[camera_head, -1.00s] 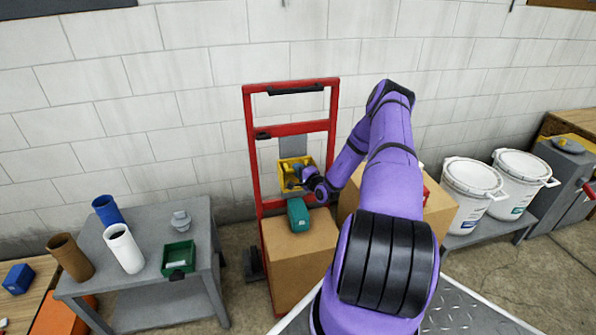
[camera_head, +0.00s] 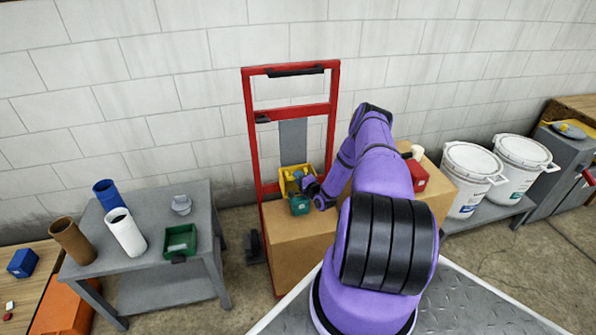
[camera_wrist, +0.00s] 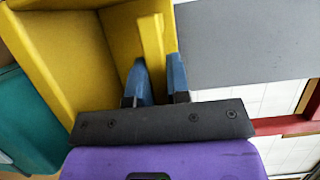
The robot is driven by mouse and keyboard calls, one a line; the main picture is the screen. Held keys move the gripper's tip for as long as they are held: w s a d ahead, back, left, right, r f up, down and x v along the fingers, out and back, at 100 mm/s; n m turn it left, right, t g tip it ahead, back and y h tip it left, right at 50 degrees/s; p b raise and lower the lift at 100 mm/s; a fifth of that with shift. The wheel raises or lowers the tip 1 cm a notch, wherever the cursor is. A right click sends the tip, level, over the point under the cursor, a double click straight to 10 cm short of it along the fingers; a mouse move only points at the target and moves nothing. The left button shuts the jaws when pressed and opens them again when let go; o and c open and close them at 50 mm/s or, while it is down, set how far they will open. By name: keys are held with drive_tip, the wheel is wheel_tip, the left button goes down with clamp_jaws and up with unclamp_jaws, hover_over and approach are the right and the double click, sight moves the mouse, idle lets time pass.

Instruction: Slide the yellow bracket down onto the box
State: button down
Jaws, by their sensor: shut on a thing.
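The yellow bracket (camera_head: 284,182) is against the upright grey plate (camera_head: 293,142) of the red hand truck, just above or at the top of the cardboard box (camera_head: 290,240). I cannot tell whether it touches the box. My gripper (camera_head: 309,186) reaches it from the right. In the wrist view my gripper (camera_wrist: 158,84) is shut on a thin upright yellow wall of the bracket (camera_wrist: 65,45), one blue finger on each side. A teal object (camera_head: 299,205) stands on the box in front of the bracket and hides its lower part; it also shows in the wrist view (camera_wrist: 22,122).
The red hand truck (camera_head: 250,130) frames the box against the wall. A second cardboard box with a red item (camera_head: 416,177) is right of it, partly behind my arm. White buckets (camera_head: 470,175) stand farther right. A grey table (camera_head: 150,225) with tubes and a green bin is at left.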

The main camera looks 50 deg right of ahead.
drive_tip(key=shift+s+a+f, duration=0.1)
drive_tip(key=shift+f, duration=0.2)
drive_tip(key=c, duration=1.1)
unclamp_jaws()
drive_tip(key=shift+s, duration=0.15)
drive_tip(key=s, duration=0.3)
drive_tip(key=s+a, duration=0.1)
drive_tip(key=s, duration=0.6)
drive_tip(key=shift+s+a, duration=0.15)
drive_tip(key=shift+a, duration=0.15)
